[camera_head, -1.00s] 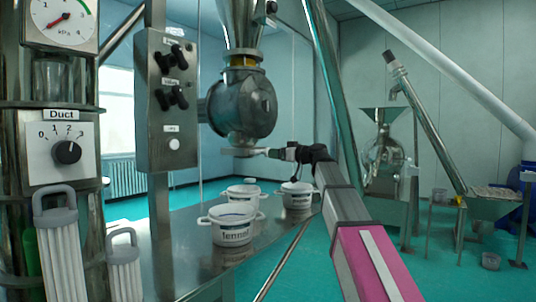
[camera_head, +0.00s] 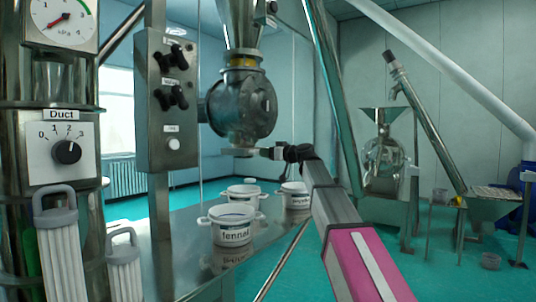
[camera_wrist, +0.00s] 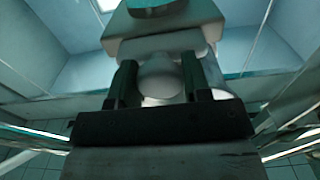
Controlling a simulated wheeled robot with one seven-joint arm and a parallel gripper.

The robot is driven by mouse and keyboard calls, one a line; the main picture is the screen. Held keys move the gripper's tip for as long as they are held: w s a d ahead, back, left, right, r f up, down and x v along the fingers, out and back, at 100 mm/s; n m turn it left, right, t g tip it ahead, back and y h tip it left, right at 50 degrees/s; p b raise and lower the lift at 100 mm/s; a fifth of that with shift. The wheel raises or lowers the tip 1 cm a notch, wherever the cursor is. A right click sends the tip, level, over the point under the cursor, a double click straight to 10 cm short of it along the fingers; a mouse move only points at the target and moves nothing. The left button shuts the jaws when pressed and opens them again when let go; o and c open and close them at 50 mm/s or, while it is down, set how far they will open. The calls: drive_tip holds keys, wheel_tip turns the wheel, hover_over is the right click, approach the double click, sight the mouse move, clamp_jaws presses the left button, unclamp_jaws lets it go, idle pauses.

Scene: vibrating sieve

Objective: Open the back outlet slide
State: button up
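The outlet slide (camera_head: 238,152) is a flat metal plate under the round metal housing, left of my gripper. My gripper (camera_head: 268,153) is at its right end in the head view, and the contact is too small to make out there. In the wrist view a pale rounded knob (camera_wrist: 160,78) sits between the two dark fingers of my gripper (camera_wrist: 160,88), in front of a pale flat plate (camera_wrist: 160,45). The fingers stand on both sides of the knob. I cannot tell whether they press on it.
The round metal housing (camera_head: 245,105) hangs above the slide. White tubs stand below on the metal table, including one labelled fennel (camera_head: 232,232). A control box (camera_head: 168,105) is at the left. Other machines (camera_head: 385,165) stand at the right, behind my arm.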

drive_tip(key=v, duration=0.7)
drive_tip(key=shift+d, duration=0.2)
drive_tip(key=o, duration=1.3)
drive_tip(key=v, duration=1)
drive_tip(key=shift+s+d, duration=0.25)
drive_tip(key=shift+d, duration=0.05)
